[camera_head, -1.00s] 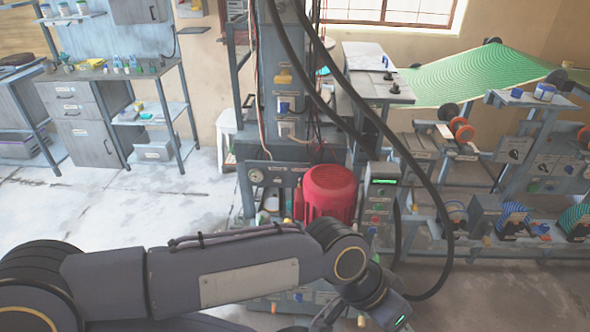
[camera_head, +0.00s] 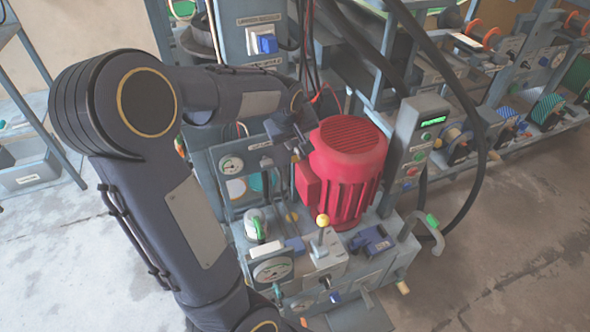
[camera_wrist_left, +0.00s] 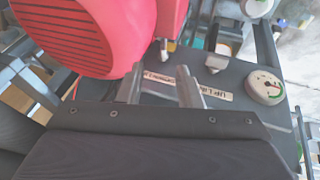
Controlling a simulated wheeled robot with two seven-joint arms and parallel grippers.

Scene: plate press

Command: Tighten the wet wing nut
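My left gripper (camera_head: 292,140) is at the front left of the red motor, near a small gauge panel. In the left wrist view its two fingers (camera_wrist_left: 160,88) stand apart with nothing between them, above a dark plate with a label strip. Small metal fittings (camera_wrist_left: 215,60) stand on this plate beyond the fingers. I cannot make out a wing nut for certain in either view, nor any wetness on the fittings. The arm hides part of the machine's left side. My right gripper is not in view.
The red motor (camera_head: 347,165) stands close to my left gripper. A control box (camera_head: 415,145) with a green display is right of it. Thick black hoses hang at right. A round gauge (camera_wrist_left: 265,87) is right of the fingers.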

